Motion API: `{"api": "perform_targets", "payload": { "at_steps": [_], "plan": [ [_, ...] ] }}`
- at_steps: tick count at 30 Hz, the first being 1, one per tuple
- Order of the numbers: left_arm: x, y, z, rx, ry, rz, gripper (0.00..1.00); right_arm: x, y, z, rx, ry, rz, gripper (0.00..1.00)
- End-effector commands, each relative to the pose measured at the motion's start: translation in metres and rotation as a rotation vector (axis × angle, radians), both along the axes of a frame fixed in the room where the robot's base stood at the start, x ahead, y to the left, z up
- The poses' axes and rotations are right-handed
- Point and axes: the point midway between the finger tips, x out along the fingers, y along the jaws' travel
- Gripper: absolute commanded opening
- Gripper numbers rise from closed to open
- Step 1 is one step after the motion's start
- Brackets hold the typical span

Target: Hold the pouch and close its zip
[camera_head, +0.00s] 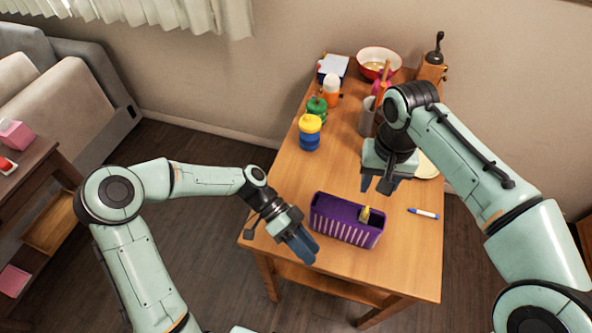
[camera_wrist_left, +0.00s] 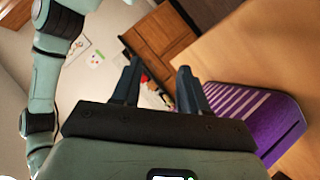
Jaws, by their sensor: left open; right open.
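The purple pouch (camera_head: 344,222) with pale stripes stands near the front edge of the wooden table, its top seemingly open. A small yellow piece (camera_head: 364,214) shows at its top towards the right; I cannot tell whether it is the zip pull. My left gripper (camera_head: 303,250) is open and empty, just left of the pouch's left end. In the left wrist view its two fingers (camera_wrist_left: 157,85) are apart, with the pouch (camera_wrist_left: 250,112) to their right. My right gripper (camera_head: 378,186) is open and empty, behind and above the pouch's right end.
A blue and white marker (camera_head: 423,213) lies right of the pouch. Yellow-and-blue (camera_head: 310,132) and green (camera_head: 317,109) containers stand along the table's left side. A red bowl (camera_head: 378,63) and a grinder (camera_head: 433,65) stand at the back. The table middle left of my right gripper is clear.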

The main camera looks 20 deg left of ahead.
Motion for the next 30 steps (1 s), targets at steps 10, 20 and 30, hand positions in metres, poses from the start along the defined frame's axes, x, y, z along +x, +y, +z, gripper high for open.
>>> {"api": "perform_targets", "payload": {
  "at_steps": [10,20,30],
  "plan": [
    [0.090,0.076,0.080,-0.208,-0.364,0.049,0.44,0.000,0.000,0.000,0.000,0.000,0.000,0.43],
    [0.147,0.075,0.076,-0.240,-0.682,0.026,0.44,0.000,0.000,0.000,0.000,0.000,0.000,0.43],
    [0.147,0.035,0.059,-0.244,-0.702,0.018,0.44,0.000,0.000,0.000,0.000,0.000,0.000,0.43]
  ]
}}
